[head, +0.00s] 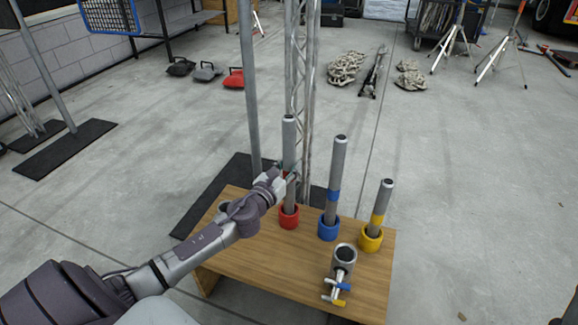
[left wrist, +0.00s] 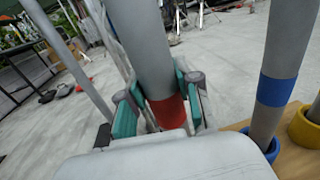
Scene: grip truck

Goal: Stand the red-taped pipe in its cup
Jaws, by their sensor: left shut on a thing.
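The red-taped pipe (head: 289,145) is a long grey tube, upright over the red cup (head: 289,219) on the wooden table (head: 255,262). Its lower end meets the cup's opening in the head view; how deep it sits I cannot tell. My left gripper (head: 287,176) is shut around the pipe above the cup. In the left wrist view the teal-padded fingers of the left gripper (left wrist: 158,98) hold the pipe (left wrist: 143,45) at its red tape (left wrist: 168,111). The red cup is hidden there. My right gripper is not in view.
Just right, a blue-taped pipe (head: 337,160) stands in a blue cup (head: 329,230) and a yellow-taped pipe (head: 384,199) in a yellow cup (head: 370,239). A grey fitting with coloured handles (head: 342,268) is near the front. A metal truss (head: 303,70) rises behind.

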